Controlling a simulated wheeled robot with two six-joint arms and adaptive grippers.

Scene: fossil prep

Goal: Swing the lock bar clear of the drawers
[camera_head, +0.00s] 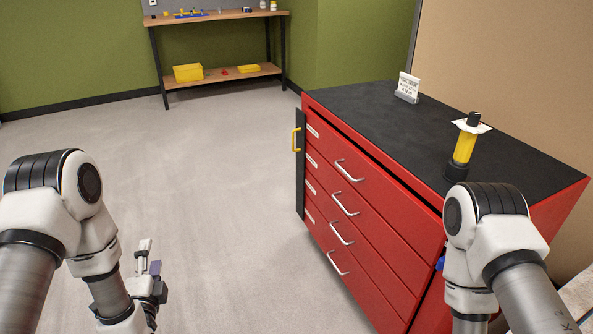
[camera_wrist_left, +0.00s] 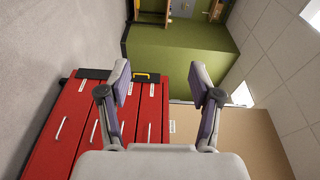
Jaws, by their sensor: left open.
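The red cabinet (camera_head: 375,225) has several drawers with silver handles. The dark lock bar (camera_head: 300,185) stands upright along the far left edge of the drawer front. Its yellow handle (camera_head: 295,140) sticks out to the left. The bar (camera_wrist_left: 94,74) and yellow handle (camera_wrist_left: 147,76) also show in the left wrist view, beyond the fingers. My left gripper (camera_head: 148,262) is low at the left, over the floor, well apart from the bar. In the left wrist view my left gripper (camera_wrist_left: 161,84) is open and empty. My right arm hides the cabinet's near corner; its gripper is out of view.
On the black cabinet top stand a yellow cylinder (camera_head: 463,148) and a small sign (camera_head: 408,86). A workbench (camera_head: 215,18) with yellow bins is against the far green wall. The grey floor left of the cabinet is clear.

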